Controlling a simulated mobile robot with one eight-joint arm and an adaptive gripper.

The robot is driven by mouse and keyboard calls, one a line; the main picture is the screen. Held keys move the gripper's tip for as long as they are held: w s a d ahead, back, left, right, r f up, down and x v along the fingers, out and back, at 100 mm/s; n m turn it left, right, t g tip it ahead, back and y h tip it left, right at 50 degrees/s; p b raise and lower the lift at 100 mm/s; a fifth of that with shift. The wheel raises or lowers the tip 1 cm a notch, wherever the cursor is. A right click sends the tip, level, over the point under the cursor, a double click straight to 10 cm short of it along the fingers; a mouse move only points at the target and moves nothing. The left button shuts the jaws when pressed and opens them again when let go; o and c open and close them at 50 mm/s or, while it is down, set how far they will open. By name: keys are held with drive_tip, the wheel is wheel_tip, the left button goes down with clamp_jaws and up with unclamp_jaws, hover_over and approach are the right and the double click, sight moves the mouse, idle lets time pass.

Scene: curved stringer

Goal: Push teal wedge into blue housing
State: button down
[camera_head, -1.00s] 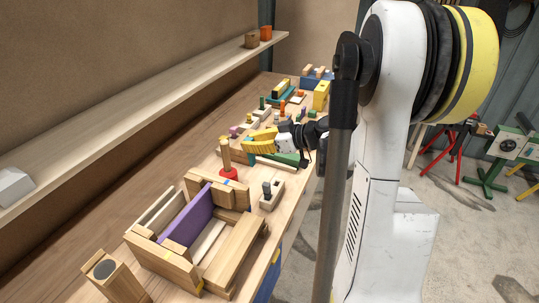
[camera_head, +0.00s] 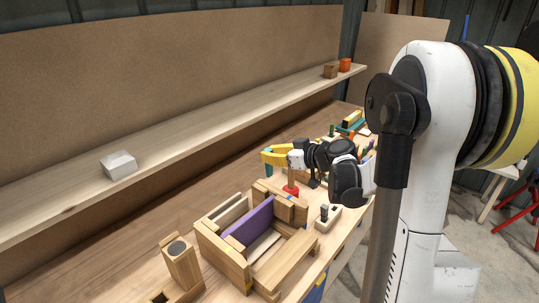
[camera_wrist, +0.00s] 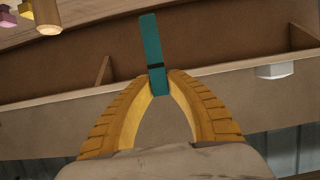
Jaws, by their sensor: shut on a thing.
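The teal wedge (camera_wrist: 151,42) is a long, narrow bar with a dark band, held between the yellow fingertips of my gripper (camera_wrist: 162,84) in the wrist view. My gripper (camera_head: 266,156) is shut on it above the workbench, behind the red-based peg in the head view. A small part of the wedge (camera_head: 268,170) shows below the fingers there. I cannot make out the blue housing for certain; my arm covers part of the bench's far end.
A wooden frame with a purple panel (camera_head: 250,220) stands on the near bench. A red-based wooden peg (camera_head: 291,188) and a pale block with a grey peg (camera_head: 327,217) are close by. A shelf (camera_head: 190,134) along the wall carries a white block (camera_head: 118,165).

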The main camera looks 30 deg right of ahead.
sight(271, 172)
drive_tip(key=shift+f+b, duration=2.35)
drive_tip(key=shift+f, duration=0.6)
drive_tip(key=shift+f+b, duration=0.15)
drive_tip(key=shift+b, duration=0.25)
drive_tip(key=shift+f+b, duration=0.3)
drive_tip(key=shift+f, duration=0.05)
drive_tip(key=shift+f+b, duration=1.55)
drive_tip(key=shift+f, duration=0.3)
drive_tip(key=c, duration=1.3)
unclamp_jaws()
drive_tip(key=shift+c, duration=0.2)
drive_tip(key=v, duration=1.2)
